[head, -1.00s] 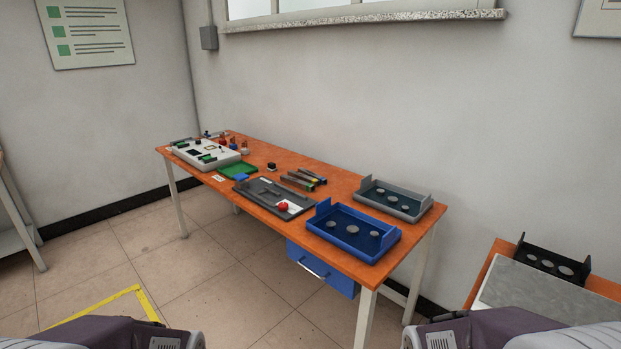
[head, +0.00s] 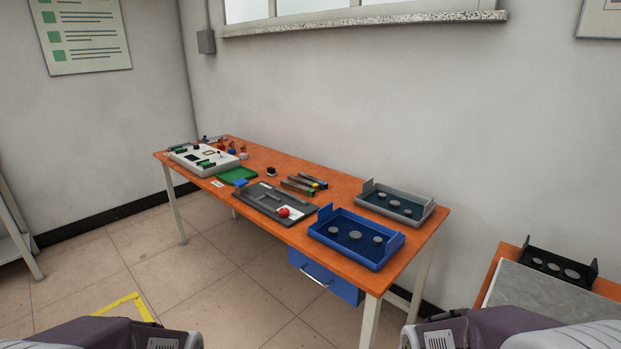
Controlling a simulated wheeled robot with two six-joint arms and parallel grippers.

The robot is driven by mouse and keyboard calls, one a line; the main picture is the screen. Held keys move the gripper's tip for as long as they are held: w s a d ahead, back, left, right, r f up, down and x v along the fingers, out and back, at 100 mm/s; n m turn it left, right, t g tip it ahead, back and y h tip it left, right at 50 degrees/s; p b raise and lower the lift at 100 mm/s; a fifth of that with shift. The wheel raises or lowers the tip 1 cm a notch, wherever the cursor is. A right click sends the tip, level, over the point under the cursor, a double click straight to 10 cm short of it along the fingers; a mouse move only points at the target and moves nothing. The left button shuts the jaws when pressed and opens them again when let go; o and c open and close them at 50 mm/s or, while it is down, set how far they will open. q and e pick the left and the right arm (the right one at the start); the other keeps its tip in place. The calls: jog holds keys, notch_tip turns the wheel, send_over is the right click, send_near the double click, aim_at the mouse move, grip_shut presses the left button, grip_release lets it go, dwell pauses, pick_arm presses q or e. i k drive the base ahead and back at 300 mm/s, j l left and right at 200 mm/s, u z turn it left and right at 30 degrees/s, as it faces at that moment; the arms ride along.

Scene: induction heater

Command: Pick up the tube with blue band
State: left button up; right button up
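Several dark, slim tubes (head: 300,186) lie side by side on the orange table (head: 345,186), behind the grey tray-like device. Small coloured marks show at their right ends, among them green, yellow and what looks like blue. They are too small to tell clearly which tube carries the blue band. Both my arms show only as purple and grey links at the bottom corners, well short of the table. Neither gripper is in view.
A blue tray (head: 352,260) and a grey tray (head: 425,213) with round discs stand on the table's right end. A grey device (head: 262,205) with a red button is left of them. A black tray (head: 533,257) sits at far right.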

aim_at(323, 185)
jog(key=i+j+z, duration=0.1)
jog(key=i+j, duration=1.35)
jog(key=j, duration=0.15)
